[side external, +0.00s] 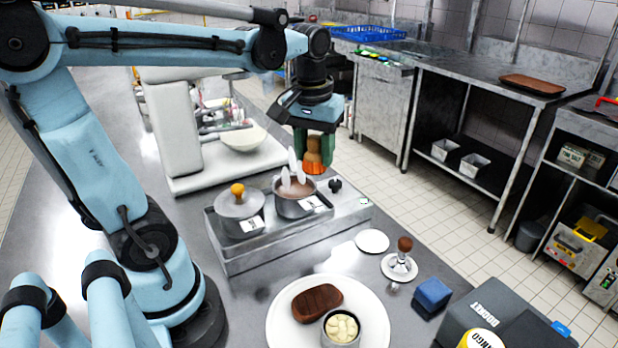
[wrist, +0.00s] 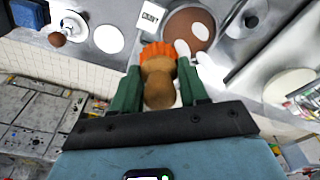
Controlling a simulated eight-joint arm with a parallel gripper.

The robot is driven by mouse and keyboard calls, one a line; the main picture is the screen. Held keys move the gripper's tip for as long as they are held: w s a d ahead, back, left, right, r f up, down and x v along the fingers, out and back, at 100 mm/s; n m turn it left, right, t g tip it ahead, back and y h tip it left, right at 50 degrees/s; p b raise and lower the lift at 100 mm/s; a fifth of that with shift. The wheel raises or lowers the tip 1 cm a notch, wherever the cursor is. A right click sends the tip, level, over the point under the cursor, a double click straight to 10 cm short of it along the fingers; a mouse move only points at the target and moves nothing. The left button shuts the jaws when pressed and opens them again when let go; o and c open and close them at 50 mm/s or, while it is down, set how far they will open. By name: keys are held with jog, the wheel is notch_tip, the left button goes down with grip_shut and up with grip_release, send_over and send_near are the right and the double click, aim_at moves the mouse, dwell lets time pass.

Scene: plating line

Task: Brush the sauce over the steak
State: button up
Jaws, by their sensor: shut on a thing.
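My gripper (side external: 314,156) is shut on a brush with a wooden handle (wrist: 158,86) and orange bristles (wrist: 158,51). The bristles point down, above and a little behind the sauce pot (side external: 292,209) in the side view. Brown sauce (side external: 299,187) shows in that open pot, with white pieces sticking up from it. The sauce also shows in the wrist view (wrist: 188,27). The brown steak (side external: 317,302) lies on a white plate (side external: 283,329) at the front, well away from the brush. The steak is not visible in the wrist view.
A lidded pot (side external: 239,207) stands beside the sauce pot on a steel unit (side external: 240,255). A small bowl of pale pieces (side external: 341,329) sits on the plate. A white disc (side external: 372,241), a wooden-knobbed tool (side external: 402,262) and a blue block (side external: 432,294) stand to the right.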

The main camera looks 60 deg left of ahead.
jog(key=w+d+m, duration=0.2)
jog(key=d+m, duration=0.5)
jog(key=s+d+f+m+g+h, duration=0.1)
jog(key=s+d+f+m, duration=0.2)
jog(key=d+m, duration=0.35)
jog(key=s+d+f+m+h, duration=0.15)
jog(key=s+d+m, duration=0.25)
jog(key=m, duration=0.6)
jog(key=shift+a+f, duration=0.15)
jog(key=shift+f, duration=3.45)
jog(key=shift+w+f, duration=0.1)
jog(key=shift+f, duration=0.55)
jog(key=shift+s+r, duration=0.15)
jog(key=shift+s, duration=4.5)
jog(key=shift+w, duration=4.7)
notch_tip(320, 180, up, 8)
